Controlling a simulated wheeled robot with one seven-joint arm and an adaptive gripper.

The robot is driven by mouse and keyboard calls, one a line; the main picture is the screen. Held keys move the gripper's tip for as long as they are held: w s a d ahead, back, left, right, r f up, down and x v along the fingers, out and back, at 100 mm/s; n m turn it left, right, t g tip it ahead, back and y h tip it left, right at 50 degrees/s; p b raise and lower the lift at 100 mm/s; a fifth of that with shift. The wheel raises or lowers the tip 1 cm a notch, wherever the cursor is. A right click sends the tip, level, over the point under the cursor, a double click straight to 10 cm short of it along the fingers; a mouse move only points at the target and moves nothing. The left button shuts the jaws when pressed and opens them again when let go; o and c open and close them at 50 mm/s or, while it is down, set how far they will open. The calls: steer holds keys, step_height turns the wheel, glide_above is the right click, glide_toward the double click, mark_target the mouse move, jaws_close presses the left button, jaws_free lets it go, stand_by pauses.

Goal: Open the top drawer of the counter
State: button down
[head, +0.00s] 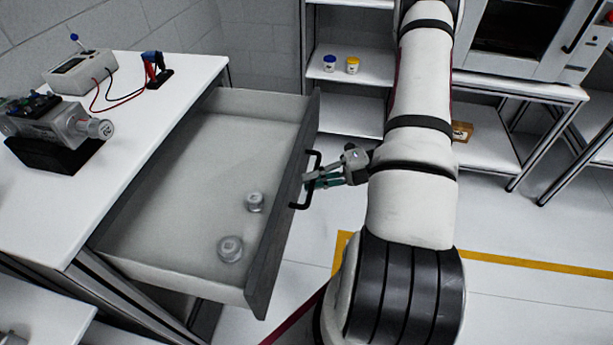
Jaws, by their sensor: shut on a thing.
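The top drawer (172,254) of the white counter (128,140) is pulled far out, and its inside shows. Its dark grey front panel (285,215) carries a black bar handle (294,206). My gripper (316,182) comes from the right and is shut on the handle. Part of the handle is hidden behind the fingers. Two small silver cylindrical pieces stand in the drawer, one nearer the front corner (230,248) and one farther back (255,202).
A shelf (350,66) with two small jars stands behind.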

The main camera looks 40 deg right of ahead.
steer(key=c, duration=1.7)
jaws_free()
steer(key=shift+o, duration=0.2)
steer(key=v, duration=1.2)
